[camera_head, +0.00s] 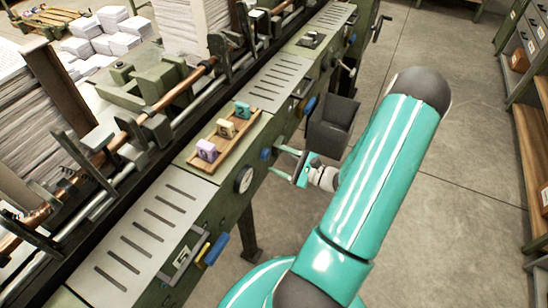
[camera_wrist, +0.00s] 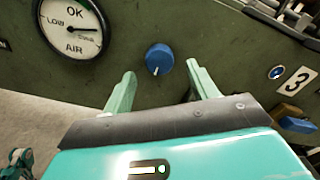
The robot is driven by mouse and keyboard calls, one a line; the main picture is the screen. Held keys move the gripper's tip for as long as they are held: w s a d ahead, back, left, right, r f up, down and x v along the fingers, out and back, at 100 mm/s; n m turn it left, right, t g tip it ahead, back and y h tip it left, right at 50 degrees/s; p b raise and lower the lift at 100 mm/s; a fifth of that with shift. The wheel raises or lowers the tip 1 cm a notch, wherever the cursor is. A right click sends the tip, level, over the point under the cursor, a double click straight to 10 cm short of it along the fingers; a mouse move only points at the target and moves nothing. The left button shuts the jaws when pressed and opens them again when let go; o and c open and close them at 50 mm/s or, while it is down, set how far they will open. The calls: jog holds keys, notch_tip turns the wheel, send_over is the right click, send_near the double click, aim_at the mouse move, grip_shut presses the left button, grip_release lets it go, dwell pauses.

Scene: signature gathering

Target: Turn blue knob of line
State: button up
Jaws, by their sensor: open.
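A round blue knob (camera_wrist: 159,60) with a white pointer mark sits on the green machine panel; the mark points down in the wrist view. The same knob (camera_head: 265,153) shows small on the machine's side in the head view, right of the round gauge. My gripper (camera_wrist: 161,80) is open and empty, with one pale green finger low on each side of the knob in the picture. The fingers appear short of the panel, though the exact gap is hard to tell. In the head view my gripper (camera_head: 283,163) reaches toward the panel from the right.
A white gauge (camera_wrist: 72,28) marked LOW, OK and AIR is left of the knob; it also shows in the head view (camera_head: 244,180). A dark bin (camera_head: 332,125) stands beside the machine. A tray (camera_head: 219,152) with three coloured blocks sits on top. Open floor lies to the right.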

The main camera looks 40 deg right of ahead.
aim_at(268, 156)
jog(key=v, duration=1)
jog(key=shift+s, duration=0.4)
dwell(1.3)
jog(key=w+a+m, duration=0.1)
jog(key=w+m, duration=0.3)
jog(key=m, duration=0.1)
jog(key=w+a+m+h, duration=0.1)
jog(key=w+a+m, duration=0.1)
jog(key=w+m, duration=0.2)
jog(key=w+a+m, duration=0.1)
jog(key=w+m, duration=0.4)
jog(key=shift+a+r+m+h, duration=0.15)
jog(key=shift+a+m+h, duration=0.25)
jog(key=c, duration=1)
